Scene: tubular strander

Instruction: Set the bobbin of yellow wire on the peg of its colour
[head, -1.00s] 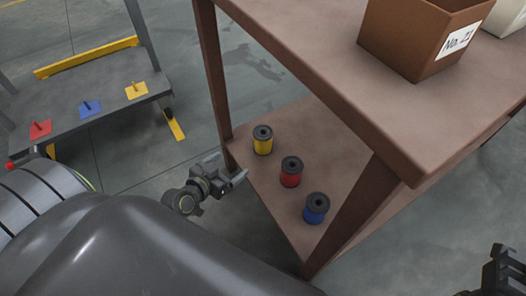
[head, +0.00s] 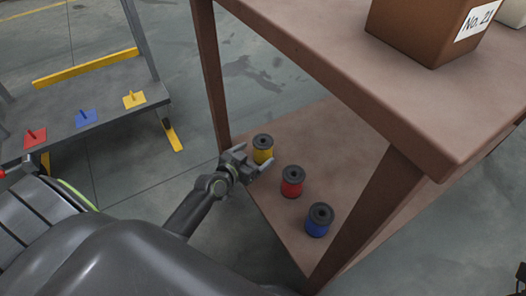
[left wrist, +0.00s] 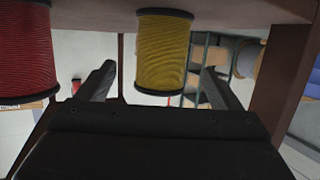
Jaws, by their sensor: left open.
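The yellow-wire bobbin (head: 263,150) stands upright on the lower shelf of the brown table, near its left corner. In the left wrist view the yellow bobbin (left wrist: 163,52) appears upside down, between the two finger lines. My left gripper (head: 256,160) is open beside it, its fingers pointing at the bobbin, with no grip on it. Whether a finger touches it, I cannot tell. The yellow peg (head: 134,98) stands bare on a yellow square on the grey rack at the left. A dark sliver at the lower right edge may be my right gripper (head: 521,274).
A red bobbin (head: 292,181) and a blue bobbin (head: 319,219) stand on the same shelf (head: 275,213). Table legs (head: 213,85) and the table top (head: 330,60) bound the space. The rack also bears a blue peg (head: 87,117) and a red peg (head: 34,138).

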